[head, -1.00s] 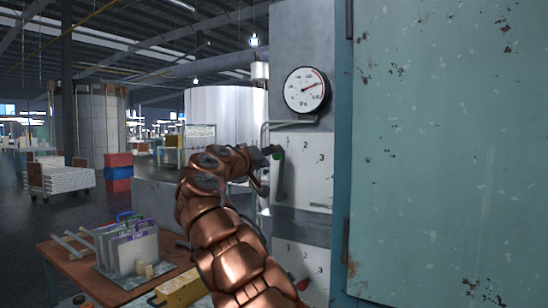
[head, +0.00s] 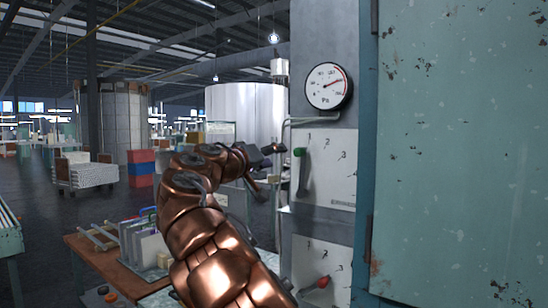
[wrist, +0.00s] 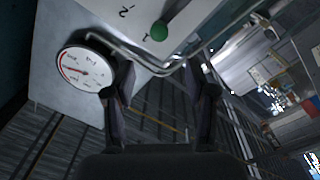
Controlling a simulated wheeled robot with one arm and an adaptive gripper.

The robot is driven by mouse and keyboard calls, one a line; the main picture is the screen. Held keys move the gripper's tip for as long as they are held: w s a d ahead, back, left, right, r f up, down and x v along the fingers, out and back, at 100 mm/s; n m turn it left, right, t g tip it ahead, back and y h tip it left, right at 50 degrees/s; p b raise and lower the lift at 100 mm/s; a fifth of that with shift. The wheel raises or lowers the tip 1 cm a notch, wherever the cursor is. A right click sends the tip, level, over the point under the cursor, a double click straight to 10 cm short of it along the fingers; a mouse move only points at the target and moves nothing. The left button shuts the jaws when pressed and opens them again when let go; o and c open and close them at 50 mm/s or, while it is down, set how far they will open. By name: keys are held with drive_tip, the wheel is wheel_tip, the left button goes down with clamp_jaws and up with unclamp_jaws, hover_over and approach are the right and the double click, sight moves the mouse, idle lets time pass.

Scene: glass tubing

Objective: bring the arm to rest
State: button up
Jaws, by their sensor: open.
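My copper-coloured arm reaches up from the bottom of the head view. My gripper (head: 267,162) is at its end, left of the grey control panel (head: 330,126). In the wrist view my gripper (wrist: 160,95) has its two dark fingers spread apart, with nothing between them. A lever with a green knob (head: 299,152) is on the panel, just right of my gripper with a gap between. The green knob also shows in the wrist view (wrist: 159,31), beyond the fingertips. A lower lever has a red knob (head: 323,282).
A round pressure gauge (head: 328,86) sits above the levers. A bent pipe (head: 300,122) runs below it. A large teal door or cabinet (head: 460,150) fills the right side. A wooden table (head: 95,252) with racks of panels stands at lower left. Open floor lies beyond it.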

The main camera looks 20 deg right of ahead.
idle(0.3)
drive_tip(key=s+d+f+g+y, duration=0.2)
drive_tip(key=s+f+y, duration=0.2)
drive_tip(key=s+f, duration=0.5)
drive_tip(key=s+d+f+g+y, duration=0.3)
drive_tip(key=s+f, duration=0.5)
drive_tip(key=f, duration=0.3)
drive_tip(key=s+a+f+n+g+y, duration=0.1)
drive_tip(key=s+a+f+y, duration=0.2)
drive_tip(key=s+a+f, duration=0.3)
drive_tip(key=s+a+f+n+g+y, duration=0.1)
drive_tip(key=s+a+f+g+y, duration=0.1)
drive_tip(key=s+a+f, duration=0.4)
drive_tip(key=s+a+f+n+g+y, duration=0.2)
drive_tip(key=s+a+f+y, duration=0.2)
drive_tip(key=s+f, duration=0.9)
drive_tip(key=s+a, duration=0.2)
drive_tip(key=s, duration=0.4)
drive_tip(key=shift+s+a, duration=0.2)
drive_tip(key=shift+s, duration=0.1)
